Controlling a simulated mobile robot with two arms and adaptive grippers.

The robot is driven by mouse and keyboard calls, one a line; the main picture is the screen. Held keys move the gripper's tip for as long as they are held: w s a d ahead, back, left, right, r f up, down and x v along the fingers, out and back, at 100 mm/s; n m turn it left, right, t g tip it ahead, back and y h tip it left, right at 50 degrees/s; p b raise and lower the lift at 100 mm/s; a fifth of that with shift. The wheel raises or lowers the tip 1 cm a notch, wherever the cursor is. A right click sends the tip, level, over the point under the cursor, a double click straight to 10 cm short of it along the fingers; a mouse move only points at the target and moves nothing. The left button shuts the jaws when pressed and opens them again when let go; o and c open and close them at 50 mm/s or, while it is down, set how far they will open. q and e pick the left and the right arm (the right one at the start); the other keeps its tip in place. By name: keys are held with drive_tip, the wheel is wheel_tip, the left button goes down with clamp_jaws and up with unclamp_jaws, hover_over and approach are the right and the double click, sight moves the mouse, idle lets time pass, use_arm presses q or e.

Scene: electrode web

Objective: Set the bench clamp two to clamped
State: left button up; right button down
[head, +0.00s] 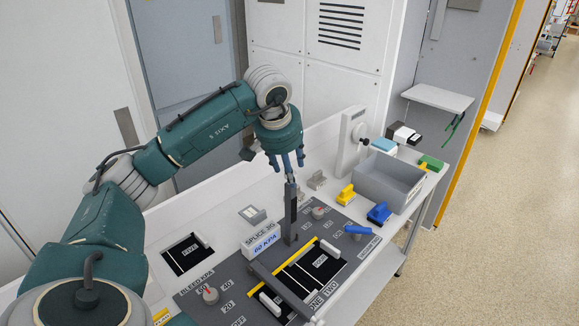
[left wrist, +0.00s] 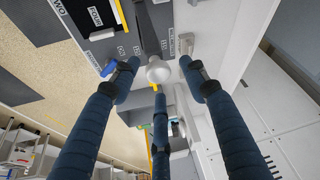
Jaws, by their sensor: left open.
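In the head view a dark grey lever (head: 290,215) stands upright at the back of the grey splice panel. I take it for the bench clamp two, but its link to the TWO label (head: 330,287) is not certain. A second dark grey bar (head: 280,287) lies flat across the panel. My left gripper (head: 287,162) is above the upright lever, fingers pointing down. Contact with the knob cannot be told. My right gripper is not in view.
A grey bin (head: 390,182), yellow blocks (head: 345,194) and a blue block (head: 379,213) sit at the right. A blue handle (head: 357,230) lies near the panel's right edge.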

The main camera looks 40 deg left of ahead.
use_arm(q)
drive_tip(key=shift+w+f, duration=0.1)
drive_tip(key=shift+f, duration=0.3)
drive_tip(key=shift+c, duration=0.3)
clamp_jaws()
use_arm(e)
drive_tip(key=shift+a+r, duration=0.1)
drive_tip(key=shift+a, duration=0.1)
